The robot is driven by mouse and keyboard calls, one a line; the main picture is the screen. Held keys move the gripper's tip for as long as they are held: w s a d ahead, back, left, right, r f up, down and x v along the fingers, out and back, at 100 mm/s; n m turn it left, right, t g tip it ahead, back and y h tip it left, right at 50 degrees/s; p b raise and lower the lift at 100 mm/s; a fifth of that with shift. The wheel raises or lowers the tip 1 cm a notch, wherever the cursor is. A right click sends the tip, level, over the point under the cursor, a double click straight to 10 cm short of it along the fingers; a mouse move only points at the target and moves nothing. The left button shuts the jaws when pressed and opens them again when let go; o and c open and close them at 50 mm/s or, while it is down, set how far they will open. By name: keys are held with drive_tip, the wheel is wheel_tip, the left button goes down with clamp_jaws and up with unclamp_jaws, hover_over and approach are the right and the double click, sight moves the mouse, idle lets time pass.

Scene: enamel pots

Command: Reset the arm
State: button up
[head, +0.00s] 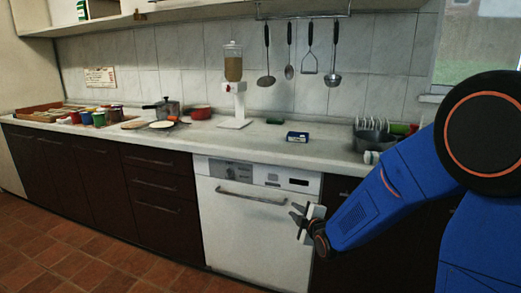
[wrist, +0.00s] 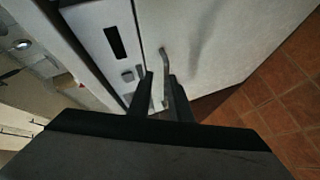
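My blue arm reaches in from the right in the head view. My gripper (head: 296,218) is in front of the right side of the white dishwasher (head: 250,232), below the counter's front edge. Its two fingers are spread apart with nothing visible between them. In the wrist view, the fingers of my gripper (wrist: 162,77) show a gap, and the dishwasher's handle (wrist: 164,62) appears just beyond the tips. I cannot tell how far the tips are from the dishwasher front.
The counter (head: 255,147) holds a white dispenser (head: 235,90), a dark blue box (head: 297,137), a red pot (head: 201,112), a grey pot (head: 168,110) and several jars. A dish rack (head: 372,132) stands near my arm. Utensils hang on the wall. The tiled floor (head: 95,255) at left is clear.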

drive_tip(key=s+d+r+m+g+h, duration=0.1)
drive_tip(key=s+d+m, duration=0.4)
drive_tip(key=s, duration=0.8)
drive_tip(key=s+d+r+m+g+h, duration=0.1)
drive_tip(key=s+d+m+g, duration=0.4)
drive_tip(key=s, duration=0.9)
drive_tip(key=s+d+r+m+g+h, duration=0.2)
drive_tip(key=s+d+m, duration=0.4)
drive_tip(key=s, duration=0.8)
drive_tip(key=shift+r+m+g, duration=0.5)
drive_tip(key=shift+r+g, duration=0.3)
